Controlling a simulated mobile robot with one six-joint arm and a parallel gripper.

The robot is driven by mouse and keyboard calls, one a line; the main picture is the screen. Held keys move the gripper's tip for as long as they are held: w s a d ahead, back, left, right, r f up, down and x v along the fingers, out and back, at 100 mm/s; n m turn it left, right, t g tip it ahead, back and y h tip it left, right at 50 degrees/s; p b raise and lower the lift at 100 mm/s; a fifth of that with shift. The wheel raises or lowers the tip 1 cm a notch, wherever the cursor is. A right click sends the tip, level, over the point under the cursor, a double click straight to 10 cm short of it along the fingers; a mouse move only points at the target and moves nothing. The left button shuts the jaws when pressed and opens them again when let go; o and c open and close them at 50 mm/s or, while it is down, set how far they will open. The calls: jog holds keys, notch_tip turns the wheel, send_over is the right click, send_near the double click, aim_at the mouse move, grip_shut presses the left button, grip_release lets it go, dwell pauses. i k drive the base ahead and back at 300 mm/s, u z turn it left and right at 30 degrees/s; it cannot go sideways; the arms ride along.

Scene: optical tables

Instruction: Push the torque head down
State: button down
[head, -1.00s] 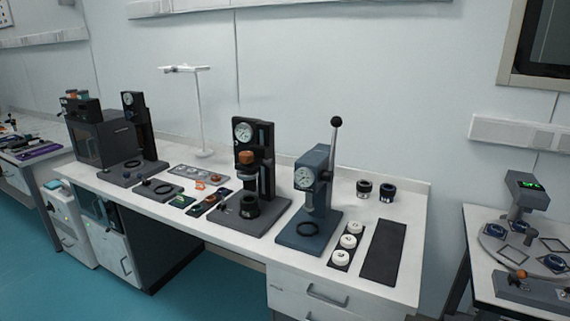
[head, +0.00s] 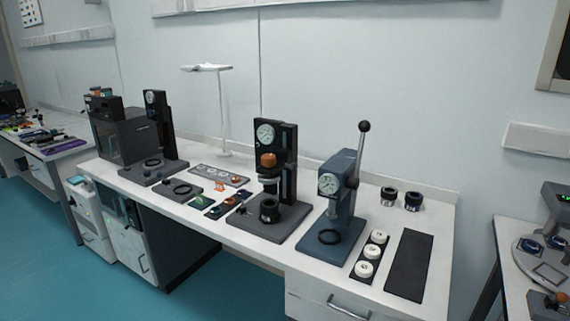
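A black test stand (head: 290,183) with a round dial stands upright near the middle of the white bench. I take this as the torque head, but no label is readable. A similar black stand (head: 155,110) with a dial stands further left, with a dark ring on its base. My gripper is not in view.
A blue lever press (head: 338,190) with a black-balled handle stands just right of the stand. White round pieces (head: 364,269), a dark mat (head: 410,265) and two black cylinders (head: 413,201) lie further right. Small trays (head: 205,203) lie left. Teal floor (head: 60,270) is open in front at left.

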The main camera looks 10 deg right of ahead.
aim_at(283, 156)
jog(key=u, duration=0.05)
jog(key=i, duration=0.75)
jog(key=u, duration=0.8)
jog(key=k, duration=0.45)
jog(key=z, duration=0.3)
